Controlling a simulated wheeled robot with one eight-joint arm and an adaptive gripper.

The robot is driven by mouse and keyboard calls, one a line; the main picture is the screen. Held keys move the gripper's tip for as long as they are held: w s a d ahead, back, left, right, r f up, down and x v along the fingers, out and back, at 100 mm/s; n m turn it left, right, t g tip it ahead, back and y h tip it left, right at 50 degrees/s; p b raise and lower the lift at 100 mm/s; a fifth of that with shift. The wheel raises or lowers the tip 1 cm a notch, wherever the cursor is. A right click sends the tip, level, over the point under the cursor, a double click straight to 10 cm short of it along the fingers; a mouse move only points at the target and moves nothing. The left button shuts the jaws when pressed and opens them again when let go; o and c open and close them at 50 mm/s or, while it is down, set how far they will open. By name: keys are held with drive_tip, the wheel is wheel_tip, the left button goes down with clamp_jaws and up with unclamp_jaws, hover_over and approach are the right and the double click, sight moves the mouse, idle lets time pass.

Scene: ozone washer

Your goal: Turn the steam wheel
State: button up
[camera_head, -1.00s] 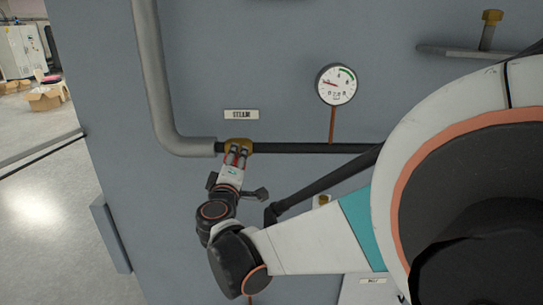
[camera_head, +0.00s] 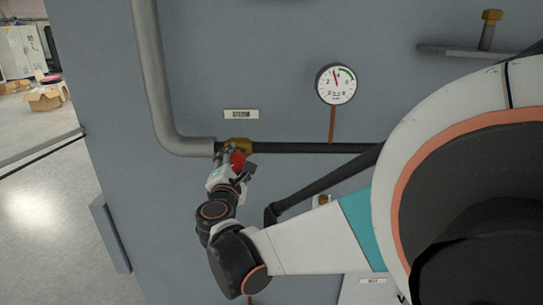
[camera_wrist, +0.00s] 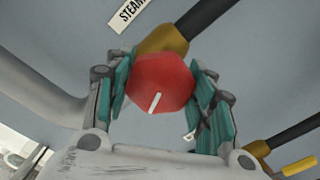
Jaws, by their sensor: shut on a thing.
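The steam wheel (camera_wrist: 160,82) is a red knob with a white mark. It sits on a brass valve body (camera_wrist: 163,40) on the pipe, below the STEAM label (camera_head: 241,114). In the head view the red wheel (camera_head: 238,160) shows just under the brass fitting (camera_head: 237,145). My gripper (camera_wrist: 163,90) is shut on the wheel, with one teal-padded finger on each side of it. In the head view my gripper (camera_head: 236,163) is rolled to one side and partly covers the wheel. In the wrist view the white mark is tilted.
A round gauge (camera_head: 336,84) stands on a thin copper stem above the dark pipe (camera_head: 310,148); its needle points close to straight up. A grey pipe (camera_head: 152,80) bends down at the left. Another brass fitting (camera_wrist: 257,149) shows at lower right in the wrist view.

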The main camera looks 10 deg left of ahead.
drive_tip(key=n, duration=0.5)
drive_tip(key=shift+f+n, duration=0.1)
drive_tip(key=shift+n, duration=0.2)
drive_tip(key=n, duration=0.5)
drive_tip(key=shift+d+n, duration=0.1)
drive_tip(key=shift+n, duration=0.2)
drive_tip(key=o, duration=1.1)
